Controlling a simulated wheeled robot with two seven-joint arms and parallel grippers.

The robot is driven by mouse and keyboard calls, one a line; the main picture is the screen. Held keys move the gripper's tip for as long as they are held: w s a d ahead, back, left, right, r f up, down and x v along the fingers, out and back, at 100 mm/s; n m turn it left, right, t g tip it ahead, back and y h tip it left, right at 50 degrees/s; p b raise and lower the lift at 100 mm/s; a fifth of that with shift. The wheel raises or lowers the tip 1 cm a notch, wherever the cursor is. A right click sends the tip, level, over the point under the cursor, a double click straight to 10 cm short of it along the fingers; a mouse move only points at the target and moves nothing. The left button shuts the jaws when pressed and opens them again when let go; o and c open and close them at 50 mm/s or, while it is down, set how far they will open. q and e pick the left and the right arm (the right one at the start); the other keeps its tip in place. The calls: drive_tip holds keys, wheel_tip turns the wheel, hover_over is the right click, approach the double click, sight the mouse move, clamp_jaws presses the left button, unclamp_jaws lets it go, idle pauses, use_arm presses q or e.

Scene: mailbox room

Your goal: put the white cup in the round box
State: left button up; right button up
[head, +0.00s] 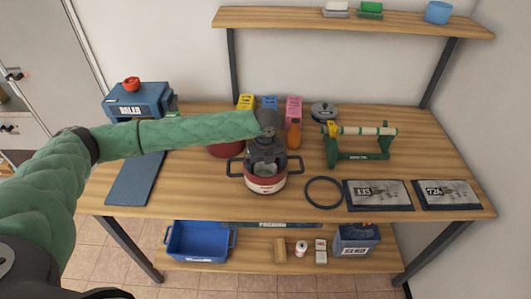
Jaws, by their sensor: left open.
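A round red-and-white container (266,186) with a dark handle on each side stands near the front middle of the table; it looks like the round box. My left gripper (265,165) points down over its mouth, with the fingertips at or inside the rim. The left gripper is open. My gripper and wrist hide most of the container's inside. I cannot make out a white cup; it may be hidden behind or under the gripper. My right gripper is not in view.
A red round object (224,150) sits behind my left wrist. Yellow, blue and pink boxes (293,108), an orange bottle (294,134), a green roll stand (359,143), a black ring (324,192) and two grey packets (378,195) surround it. A blue bin (200,243) stands below.

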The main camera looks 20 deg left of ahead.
use_arm(q)
wheel_tip(320, 180, up, 10)
drive_tip(key=b, duration=0.3)
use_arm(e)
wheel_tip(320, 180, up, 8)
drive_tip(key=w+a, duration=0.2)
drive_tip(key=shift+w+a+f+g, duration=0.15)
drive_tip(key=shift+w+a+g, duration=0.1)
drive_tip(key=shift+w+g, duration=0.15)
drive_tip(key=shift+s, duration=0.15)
